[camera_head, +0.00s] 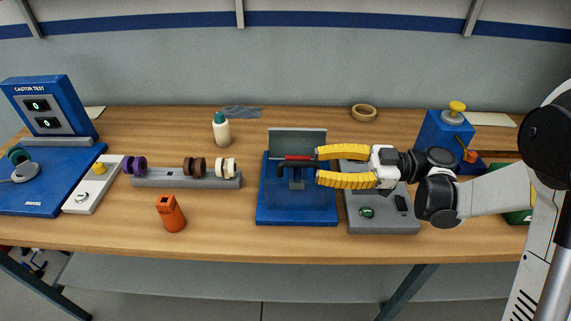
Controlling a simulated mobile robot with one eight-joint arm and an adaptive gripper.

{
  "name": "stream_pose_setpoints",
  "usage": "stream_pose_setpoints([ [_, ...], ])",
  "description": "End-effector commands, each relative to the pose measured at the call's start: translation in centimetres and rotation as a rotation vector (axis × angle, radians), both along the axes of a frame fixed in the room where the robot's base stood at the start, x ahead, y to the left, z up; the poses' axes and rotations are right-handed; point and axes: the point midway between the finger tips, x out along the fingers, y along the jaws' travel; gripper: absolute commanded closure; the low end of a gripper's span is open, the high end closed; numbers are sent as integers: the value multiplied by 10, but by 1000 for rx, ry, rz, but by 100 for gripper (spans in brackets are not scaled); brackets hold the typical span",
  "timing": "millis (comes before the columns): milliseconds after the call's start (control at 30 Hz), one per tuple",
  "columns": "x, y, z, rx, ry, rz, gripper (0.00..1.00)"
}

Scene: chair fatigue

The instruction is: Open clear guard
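A blue fixture (268,205) stands on the middle of the workbench. A pale, see-through panel (297,140), which looks like the clear guard, stands roughly upright at its back. A dark bar with a red top (298,158) lies in front of the panel, above a small grey block (297,178). My gripper (317,168) reaches in from the right with two yellow fingers spread apart, one above the other. Their tips are close to the right end of the dark bar. I cannot tell whether they touch it. Nothing shows held between them.
A grey control box (385,220) with a green button stands right of the fixture, partly under my gripper. A rack (190,179) of wheels, an orange item (171,213) and a bottle (221,130) stand left. A tape roll (363,113) lies behind. The front bench strip is clear.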

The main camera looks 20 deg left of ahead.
Motion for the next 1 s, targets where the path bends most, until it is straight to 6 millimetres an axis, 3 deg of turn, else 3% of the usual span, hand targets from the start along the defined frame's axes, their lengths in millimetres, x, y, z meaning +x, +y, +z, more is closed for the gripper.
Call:
stream_pose_setpoints([
  [200, -11, 45, -3, -2, 2, 3, 66],
  [400, -17, 72, -2, -3, 2, 1, 66],
  [800, -19, 81, 0, -2, 3, -1, 66],
  [900, -19, 81, 0, -2, 3, -1, 95],
  [933, -19, 80, 0, -2, 3, -1, 100],
  [1000, -19, 80, 0, -2, 3, -1, 100],
])
